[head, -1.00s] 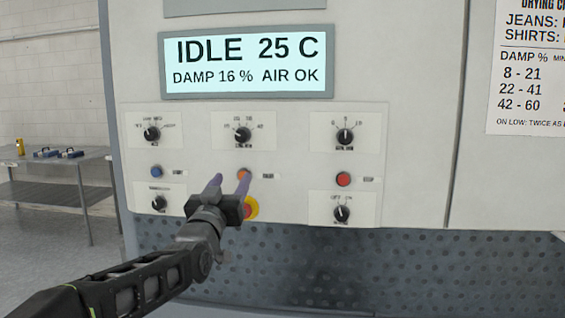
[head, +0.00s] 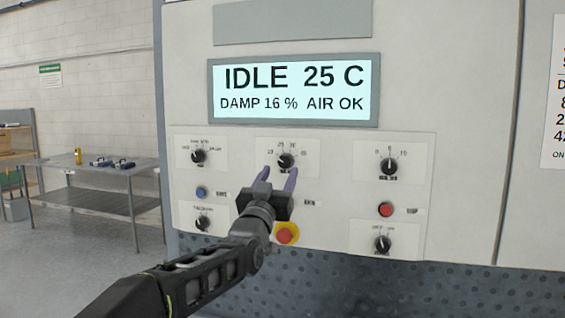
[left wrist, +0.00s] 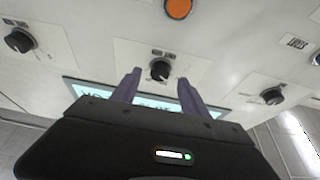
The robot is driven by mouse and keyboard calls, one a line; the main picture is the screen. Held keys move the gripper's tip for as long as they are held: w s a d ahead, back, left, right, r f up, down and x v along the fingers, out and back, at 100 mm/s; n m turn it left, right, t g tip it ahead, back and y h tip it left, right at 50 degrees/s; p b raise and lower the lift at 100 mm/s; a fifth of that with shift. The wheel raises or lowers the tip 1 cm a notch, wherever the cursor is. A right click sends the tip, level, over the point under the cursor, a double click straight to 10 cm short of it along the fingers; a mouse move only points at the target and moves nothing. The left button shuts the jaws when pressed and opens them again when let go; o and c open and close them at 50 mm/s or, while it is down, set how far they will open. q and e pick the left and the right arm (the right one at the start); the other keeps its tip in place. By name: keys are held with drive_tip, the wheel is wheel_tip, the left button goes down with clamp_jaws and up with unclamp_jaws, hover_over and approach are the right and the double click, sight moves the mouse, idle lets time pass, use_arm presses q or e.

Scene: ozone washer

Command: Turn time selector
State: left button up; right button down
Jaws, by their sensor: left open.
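The control panel has three black knobs in its top row; the labels are too small to tell surely which is the time selector. The top middle knob (head: 286,160) has a numbered scale. My left gripper (head: 277,174) is open and empty, its two purple fingers pointing at the panel just below this knob. In the left wrist view the knob (left wrist: 160,70) shows between the fingertips, beyond them; I cannot tell any contact. The orange button (left wrist: 178,8) shows in the left wrist view and is hidden behind the gripper in the head view. My right gripper is not in view.
The top left knob (head: 198,156) and top right knob (head: 388,166) flank the middle one. Below are a blue button (head: 201,192), a red button (head: 385,209) and a red emergency stop (head: 287,233). The display (head: 294,90) reads IDLE 25 C. A metal table (head: 95,166) stands left.

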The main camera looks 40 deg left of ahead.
sight(284, 164)
use_arm(q)
drive_tip(key=p+x, duration=0.1)
drive_tip(key=x, duration=0.2)
drive_tip(key=shift+w+r, duration=0.1)
drive_tip(key=shift+w, duration=0.05)
drive_tip(key=shift+c, duration=0.2)
clamp_jaws()
